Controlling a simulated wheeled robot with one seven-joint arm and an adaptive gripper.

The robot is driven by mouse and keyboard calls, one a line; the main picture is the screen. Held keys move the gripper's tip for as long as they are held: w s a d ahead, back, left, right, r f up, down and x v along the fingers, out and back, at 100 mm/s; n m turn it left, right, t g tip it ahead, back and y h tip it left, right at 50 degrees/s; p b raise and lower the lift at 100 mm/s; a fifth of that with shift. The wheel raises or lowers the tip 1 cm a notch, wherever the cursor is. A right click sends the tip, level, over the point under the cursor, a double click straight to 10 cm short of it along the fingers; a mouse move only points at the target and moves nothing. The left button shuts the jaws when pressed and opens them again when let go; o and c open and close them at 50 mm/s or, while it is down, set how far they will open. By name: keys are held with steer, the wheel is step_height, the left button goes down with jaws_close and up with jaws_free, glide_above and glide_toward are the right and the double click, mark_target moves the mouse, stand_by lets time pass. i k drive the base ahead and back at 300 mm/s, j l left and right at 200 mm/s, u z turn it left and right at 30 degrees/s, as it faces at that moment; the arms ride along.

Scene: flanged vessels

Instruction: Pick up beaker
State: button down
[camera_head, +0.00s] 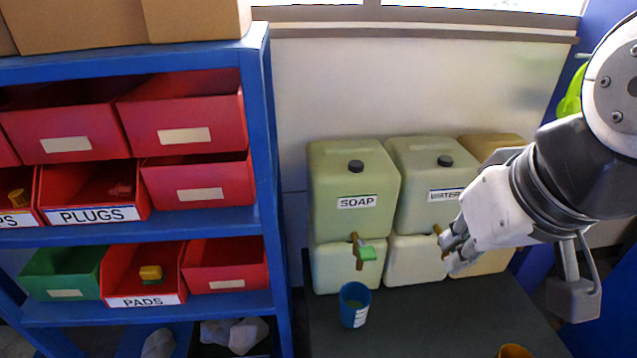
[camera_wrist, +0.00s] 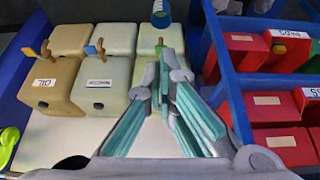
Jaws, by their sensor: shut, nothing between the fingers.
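In the wrist view the beaker (camera_wrist: 161,14) is at the top edge, partly cut off, beyond my fingertips. My gripper (camera_head: 452,256) is shut and empty, in front of the WATER vessel's tap, above and to the right of the beaker. In the wrist view my gripper (camera_wrist: 164,68) has its fingers together at the tips.
The SOAP vessel (camera_head: 347,222) and WATER vessel (camera_head: 420,172) stand behind the beaker. A blue shelf (camera_head: 270,180) with red bins is on the left. An orange cup (camera_head: 515,351) is partly visible at the bottom edge. The dark table (camera_head: 425,325) is clear between beaker and cup.

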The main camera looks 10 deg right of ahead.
mark_target(356, 297)
steer(key=k+l+u, duration=0.8)
steer(key=k, duration=0.15)
